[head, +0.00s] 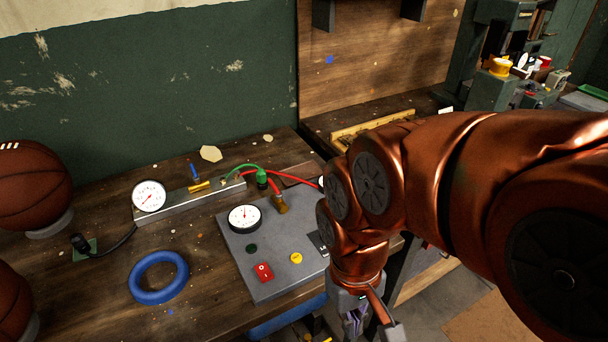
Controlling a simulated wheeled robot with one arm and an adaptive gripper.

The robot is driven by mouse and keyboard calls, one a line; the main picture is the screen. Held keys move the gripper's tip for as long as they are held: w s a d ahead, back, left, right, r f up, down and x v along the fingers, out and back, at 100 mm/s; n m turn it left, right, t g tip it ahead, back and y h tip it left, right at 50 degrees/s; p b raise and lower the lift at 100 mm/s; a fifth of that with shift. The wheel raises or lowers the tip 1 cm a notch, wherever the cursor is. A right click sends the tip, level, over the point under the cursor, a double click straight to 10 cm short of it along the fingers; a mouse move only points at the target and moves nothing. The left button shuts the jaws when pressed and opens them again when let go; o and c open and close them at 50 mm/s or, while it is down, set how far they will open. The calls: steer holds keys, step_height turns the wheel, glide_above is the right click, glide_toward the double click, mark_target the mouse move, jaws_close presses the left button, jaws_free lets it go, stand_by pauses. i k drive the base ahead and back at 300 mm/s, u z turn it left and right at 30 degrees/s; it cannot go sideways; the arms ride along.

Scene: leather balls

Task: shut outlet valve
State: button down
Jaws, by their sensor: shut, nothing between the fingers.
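A metal manifold bar (203,200) lies on the wooden bench with a round white gauge (149,196) at its left end. A small blue handle (194,171) stands up behind a brass fitting (199,186) on the bar. A green valve-like part (262,177) sits at the bar's right end, with a green hose and a red hose near it. No label shows which part is the outlet valve. My gripper (368,322) is at the bottom edge, right of the grey control box, well apart from the manifold. It is shut and empty, and its tips are partly cut off.
The grey control box (272,273) carries a gauge (244,218), a red switch (264,272) and a yellow button (296,258). A blue ring (158,277) lies on the bench. Leather balls (32,185) stand at the left. My arm covers the right side.

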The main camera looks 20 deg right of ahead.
mark_target(279, 195)
steer(key=z, duration=0.25)
steer(key=k, duration=0.35)
steer(key=u, duration=1)
steer(key=i, duration=0.75)
steer(key=z, duration=0.35)
